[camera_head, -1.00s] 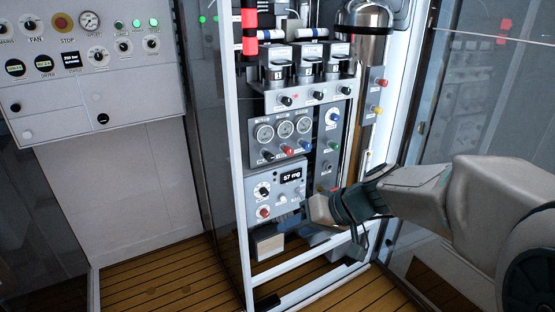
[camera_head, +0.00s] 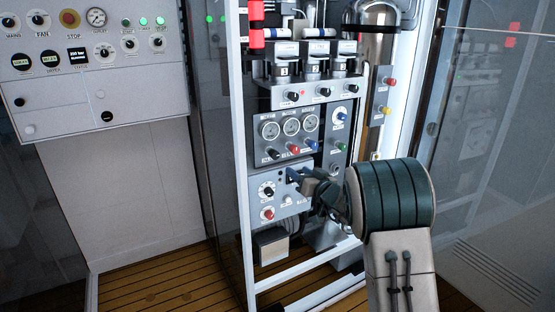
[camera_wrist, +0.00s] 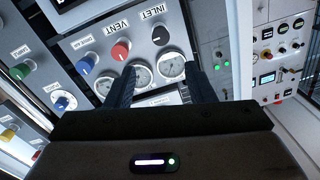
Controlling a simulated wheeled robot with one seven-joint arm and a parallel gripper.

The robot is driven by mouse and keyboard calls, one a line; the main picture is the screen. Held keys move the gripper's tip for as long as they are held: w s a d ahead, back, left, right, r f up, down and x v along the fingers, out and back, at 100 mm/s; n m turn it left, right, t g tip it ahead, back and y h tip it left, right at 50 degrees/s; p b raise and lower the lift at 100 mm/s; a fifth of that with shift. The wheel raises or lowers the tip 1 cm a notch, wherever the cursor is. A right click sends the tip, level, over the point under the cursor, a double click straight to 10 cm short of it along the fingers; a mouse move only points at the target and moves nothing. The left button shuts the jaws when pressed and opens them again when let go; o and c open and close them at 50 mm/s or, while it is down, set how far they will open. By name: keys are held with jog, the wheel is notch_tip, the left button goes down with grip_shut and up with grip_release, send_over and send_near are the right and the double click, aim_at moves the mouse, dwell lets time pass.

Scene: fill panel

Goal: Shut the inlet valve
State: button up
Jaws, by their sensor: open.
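The inlet valve is the black knob (camera_wrist: 162,35) beside the label INLET in the wrist view, where the lettering appears upside down. In the head view it is the dark knob (camera_head: 273,153) at the left of the row under three gauges. A red VENT knob (camera_wrist: 120,50) and a blue knob (camera_wrist: 87,63) share its row. My gripper (camera_wrist: 160,68) is open and empty, its two dark fingers pointing towards the gauge panel. In the head view my gripper (camera_head: 296,174) is below the knob row, apart from the inlet knob and partly hiding the lower box.
The lower box (camera_head: 263,208) has a black and a red knob. White rack posts (camera_head: 243,170) frame the equipment. A side strip carries a blue knob (camera_head: 341,113) and a green knob (camera_head: 342,147). A control panel (camera_head: 75,85) is on the left wall. Glass stands at right.

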aim_at(276, 155)
jog(key=p+x, duration=0.3)
jog(key=x, duration=1)
jog(key=shift+w+a, duration=0.1)
jog(key=shift+a, duration=0.1)
jog(key=c, duration=1)
